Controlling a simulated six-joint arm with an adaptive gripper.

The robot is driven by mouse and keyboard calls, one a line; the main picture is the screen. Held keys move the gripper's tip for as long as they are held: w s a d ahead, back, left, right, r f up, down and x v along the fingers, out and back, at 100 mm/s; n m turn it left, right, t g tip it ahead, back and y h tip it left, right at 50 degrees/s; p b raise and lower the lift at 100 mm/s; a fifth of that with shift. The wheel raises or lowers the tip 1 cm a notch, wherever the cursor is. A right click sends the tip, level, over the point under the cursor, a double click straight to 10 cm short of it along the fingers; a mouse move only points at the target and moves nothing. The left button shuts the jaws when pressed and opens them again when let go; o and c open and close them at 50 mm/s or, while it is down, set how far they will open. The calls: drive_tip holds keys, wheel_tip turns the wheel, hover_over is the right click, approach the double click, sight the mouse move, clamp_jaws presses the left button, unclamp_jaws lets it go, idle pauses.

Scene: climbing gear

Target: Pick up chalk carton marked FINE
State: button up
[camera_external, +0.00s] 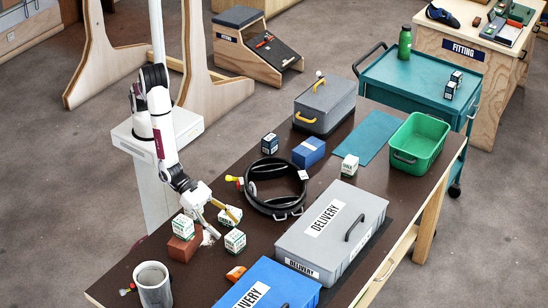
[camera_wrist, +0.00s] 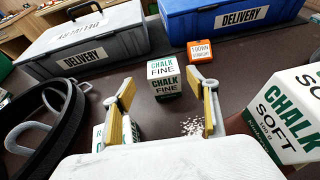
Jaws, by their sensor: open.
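The chalk carton marked FINE (camera_wrist: 165,79) is white and green and stands upright on the dark table. In the wrist view it appears between my open fingertips, some way beyond them. I take it to be the carton just in front of my gripper in the external view (camera_external: 235,241). My gripper (camera_wrist: 164,92) is open and empty, low over the table; it also shows in the external view (camera_external: 226,226). A carton marked SOFT (camera_wrist: 288,118) is close on the right. Another carton (camera_wrist: 98,138) is partly hidden behind my left finger, its label not readable.
White granules (camera_wrist: 192,126) lie near my right finger. A red-brown block (camera_external: 184,247) bears a carton. An orange box (camera_wrist: 199,51), a blue case (camera_wrist: 235,18) and a grey case (camera_wrist: 90,48) stand beyond the FINE carton. A black coil (camera_external: 262,206) lies left in the wrist view.

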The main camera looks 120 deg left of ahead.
sight(233, 238)
drive_tip(key=shift+w, duration=0.2)
drive_tip(key=shift+w, duration=0.1)
drive_tip(key=shift+w+d+f, duration=0.2)
drive_tip(key=shift+w, duration=0.55)
drive_tip(key=shift+w+d+f, duration=0.15)
drive_tip(key=shift+w+d, duration=0.05)
drive_tip(key=shift+w, duration=0.55)
drive_tip(key=shift+x, duration=1.05)
drive_tip(key=c, duration=1.2)
